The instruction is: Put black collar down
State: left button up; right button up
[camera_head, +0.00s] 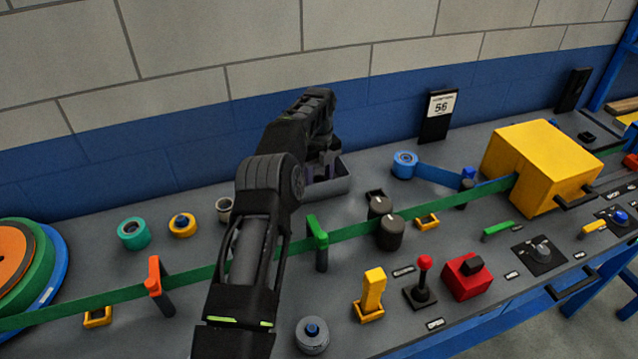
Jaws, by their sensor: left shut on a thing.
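My left arm comes up from the bottom centre and bends over the grey open tray (334,188) near the wall. My left gripper (322,168) points down at the tray and is shut. Its fingers are dark and partly hidden by my own arm. The black collar cannot be made out clearly against the dark fingers and the tray's shadowed inside. I cannot tell whether anything touches the tray floor. My right gripper is not in view.
A green belt runs past the orange guide (154,276), green guide (318,236) and dark rollers (390,234) to the yellow box (543,165). Teal (134,233) and yellow (182,225) rings stand left. A blue roll (404,164) is right of the tray.

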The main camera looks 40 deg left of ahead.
pick_arm(q)
jog(key=shift+f, duration=0.8)
jog(key=shift+f, duration=0.2)
jog(key=o, duration=1.5)
jog(key=shift+c, duration=0.2)
jog(key=shift+r, duration=0.15)
